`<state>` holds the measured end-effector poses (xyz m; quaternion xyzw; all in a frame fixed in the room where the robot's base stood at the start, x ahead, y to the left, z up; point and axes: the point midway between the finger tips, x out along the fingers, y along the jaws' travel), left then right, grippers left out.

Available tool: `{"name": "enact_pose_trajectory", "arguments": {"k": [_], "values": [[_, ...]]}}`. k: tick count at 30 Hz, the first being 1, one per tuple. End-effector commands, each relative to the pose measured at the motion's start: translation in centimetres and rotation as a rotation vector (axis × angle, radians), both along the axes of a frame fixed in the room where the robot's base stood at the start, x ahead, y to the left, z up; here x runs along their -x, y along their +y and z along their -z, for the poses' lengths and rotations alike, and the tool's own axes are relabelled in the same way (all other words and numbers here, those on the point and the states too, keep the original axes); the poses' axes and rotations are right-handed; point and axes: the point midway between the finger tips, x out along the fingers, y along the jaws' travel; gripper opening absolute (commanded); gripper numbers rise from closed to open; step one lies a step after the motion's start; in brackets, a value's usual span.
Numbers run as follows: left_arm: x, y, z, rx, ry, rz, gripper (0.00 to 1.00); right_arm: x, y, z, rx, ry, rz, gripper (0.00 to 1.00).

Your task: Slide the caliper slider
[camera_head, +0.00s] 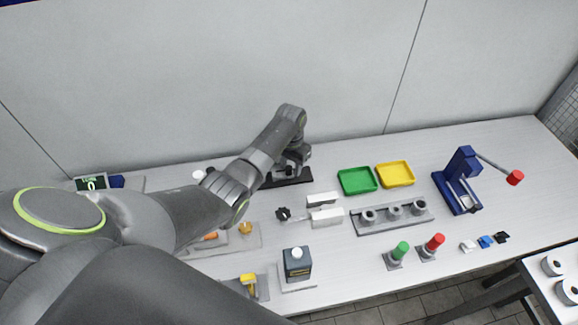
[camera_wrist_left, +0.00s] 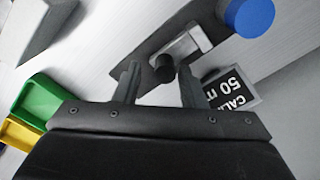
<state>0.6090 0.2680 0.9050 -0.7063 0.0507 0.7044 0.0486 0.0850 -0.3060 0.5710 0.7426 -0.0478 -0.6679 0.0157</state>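The caliper is a dark rail or base (camera_wrist_left: 172,30) in the left wrist view. A light metal slider block (camera_wrist_left: 188,42) sits on it with a dark round knob (camera_wrist_left: 165,69). A blue round cap (camera_wrist_left: 250,16) is near the rail's end. My left gripper (camera_wrist_left: 158,70) is open, its two fingers on either side of the knob, with visible gaps. In the head view my left gripper (camera_head: 293,167) is over the dark base (camera_head: 292,181), and hides the slider. My right gripper is not in view.
A label reading "CALI" and "50" (camera_wrist_left: 232,88) stands beside the rail. The green tray (camera_head: 357,180) and yellow tray (camera_head: 396,174) lie to its right. White blocks (camera_head: 327,216) and a grey holder with rings (camera_head: 393,216) are in front. The wall is close behind.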

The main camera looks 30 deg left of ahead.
Motion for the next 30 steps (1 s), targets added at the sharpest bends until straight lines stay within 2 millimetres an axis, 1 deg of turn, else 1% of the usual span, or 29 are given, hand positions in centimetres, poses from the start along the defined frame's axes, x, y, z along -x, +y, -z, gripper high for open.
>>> {"name": "enact_pose_trajectory", "arguments": {"k": [9,11,14,17,20,29,30], "values": [[0.1,0.2,0.0,-0.002,0.002,-0.001,0.42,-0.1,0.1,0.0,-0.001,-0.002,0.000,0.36],[0.1,0.2,-0.2,-0.003,0.002,-0.001,0.42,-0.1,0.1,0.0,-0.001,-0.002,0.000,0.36],[0.0,0.2,-1.0,-0.003,0.000,-0.001,0.42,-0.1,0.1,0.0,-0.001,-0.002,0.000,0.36],[0.0,0.2,-2.4,-0.003,-0.001,-0.001,0.42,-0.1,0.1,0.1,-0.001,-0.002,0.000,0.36],[-0.1,0.1,-4.4,-0.003,-0.003,-0.001,0.42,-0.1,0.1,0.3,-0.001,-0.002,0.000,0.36],[-0.1,0.1,-11.6,-0.004,-0.006,0.001,0.42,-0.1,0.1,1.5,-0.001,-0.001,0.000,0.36],[-0.1,0.0,-12.8,-0.004,-0.004,0.001,0.42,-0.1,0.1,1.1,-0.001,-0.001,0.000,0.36]]}}
